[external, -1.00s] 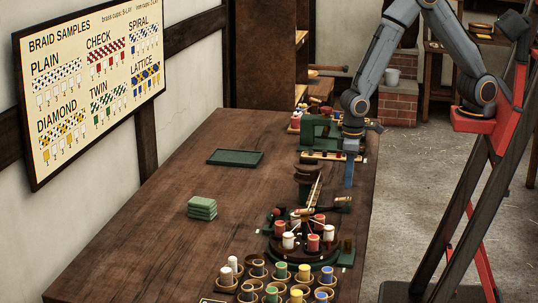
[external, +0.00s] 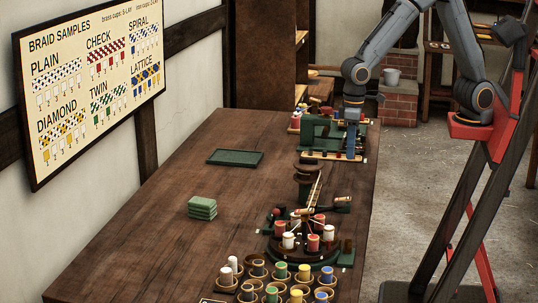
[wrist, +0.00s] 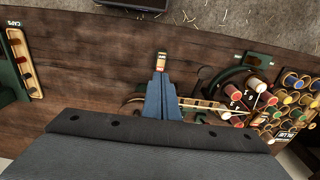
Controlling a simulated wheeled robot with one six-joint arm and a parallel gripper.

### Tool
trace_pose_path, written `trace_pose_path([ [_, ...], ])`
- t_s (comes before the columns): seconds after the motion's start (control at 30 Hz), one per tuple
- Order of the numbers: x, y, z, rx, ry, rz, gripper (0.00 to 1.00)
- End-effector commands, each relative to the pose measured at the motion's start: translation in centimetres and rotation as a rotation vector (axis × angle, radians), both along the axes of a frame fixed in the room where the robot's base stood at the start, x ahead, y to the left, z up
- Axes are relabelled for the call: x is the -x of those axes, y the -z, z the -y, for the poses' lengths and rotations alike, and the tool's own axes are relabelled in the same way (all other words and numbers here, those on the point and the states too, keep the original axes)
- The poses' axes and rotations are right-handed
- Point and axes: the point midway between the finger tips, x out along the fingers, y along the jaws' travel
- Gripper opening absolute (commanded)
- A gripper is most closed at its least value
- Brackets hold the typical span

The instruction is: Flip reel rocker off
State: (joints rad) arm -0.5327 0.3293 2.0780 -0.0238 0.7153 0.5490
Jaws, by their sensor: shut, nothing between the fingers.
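A small switch plate (wrist: 161,61) with a pale label end and an orange part shows in the wrist view, just beyond my fingertips; it looks like the reel rocker. It is too small to read the label or tell which way it is tipped. The gap between fingertips and plate is hard to judge.
The braiding machine (external: 315,250) with red and white bobbins stands nearer on the table (external: 150,240), with several bobbin cups in front. A caps rack (wrist: 24,62) lies left in the wrist view. A dark tray (external: 235,157) and green blocks (external: 202,208) lie left; table between is clear.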

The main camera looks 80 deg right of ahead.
Motion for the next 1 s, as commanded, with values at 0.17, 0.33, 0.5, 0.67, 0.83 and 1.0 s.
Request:
trace_pose_path([
  [0.17,-0.3,0.2,0.0,0.002,0.002,-0.009,0.00],
  [0.33,-1.9,0.8,-0.2,0.009,0.011,-0.076,0.00],
  [0.5,-3.6,0.8,-0.4,0.007,0.010,-0.170,0.00],
  [0.67,-4.3,0.5,-0.6,-0.001,0.006,-0.232,0.00],
  [0.83,-4.4,0.1,-0.7,-0.005,0.002,-0.253,0.00],
  [1.0,-4.4,0.0,-0.7,-0.004,0.002,-0.252,0.00],
])
